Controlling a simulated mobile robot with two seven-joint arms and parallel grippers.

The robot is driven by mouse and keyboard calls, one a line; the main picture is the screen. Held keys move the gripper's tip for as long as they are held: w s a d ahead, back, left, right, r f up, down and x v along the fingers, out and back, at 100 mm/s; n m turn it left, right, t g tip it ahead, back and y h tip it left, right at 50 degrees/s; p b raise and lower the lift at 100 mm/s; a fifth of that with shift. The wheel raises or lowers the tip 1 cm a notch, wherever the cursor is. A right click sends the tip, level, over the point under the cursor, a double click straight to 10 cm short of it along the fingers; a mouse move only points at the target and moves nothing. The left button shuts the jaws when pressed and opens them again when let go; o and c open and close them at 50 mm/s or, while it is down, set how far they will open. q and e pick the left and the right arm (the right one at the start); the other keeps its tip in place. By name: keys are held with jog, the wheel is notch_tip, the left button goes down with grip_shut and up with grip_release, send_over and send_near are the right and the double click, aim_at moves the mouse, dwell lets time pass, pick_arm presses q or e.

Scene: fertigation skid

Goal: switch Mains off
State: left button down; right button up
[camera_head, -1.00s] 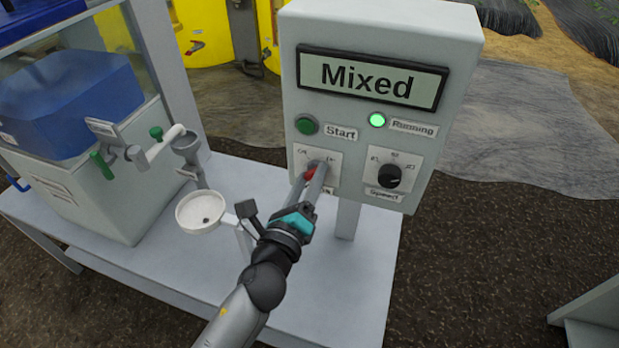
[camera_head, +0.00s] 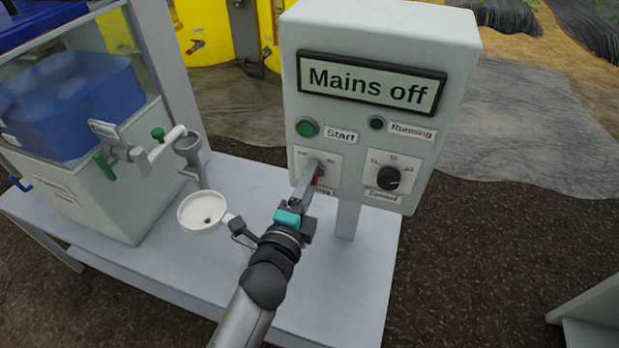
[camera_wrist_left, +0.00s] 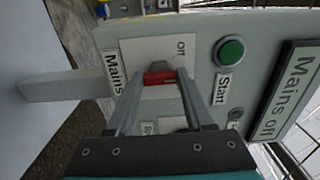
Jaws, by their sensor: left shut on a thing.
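The red Mains switch (camera_wrist_left: 160,77) sits on a white plate at the lower left of the grey control box (camera_head: 385,28). My left gripper (camera_head: 312,180) is shut on this switch, with one finger on each side of it in the left wrist view. In the head view the fingers hide most of the switch and part of its label. The display (camera_head: 370,84) reads "Mains off". The Running lamp (camera_head: 376,123) is dark. My right gripper is not in view.
A green Start button (camera_head: 307,128) is just above the switch, and a black selector knob (camera_head: 388,178) is to its right. A white funnel bowl (camera_head: 202,211) stands left of my left arm.

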pick_arm(q)
jog(key=n+p, duration=0.3)
jog(key=n, duration=0.5)
jog(key=shift+n+p, duration=0.3)
jog(key=shift+n, duration=0.1)
dwell(0.4)
jog(key=shift+c, duration=1.4)
grip_release()
jog(key=shift+f, duration=0.1)
jog(key=p+v, duration=0.1)
jog(key=v, duration=1.4)
jog(key=shift+p, duration=0.3)
jog(key=shift+s, duration=0.1)
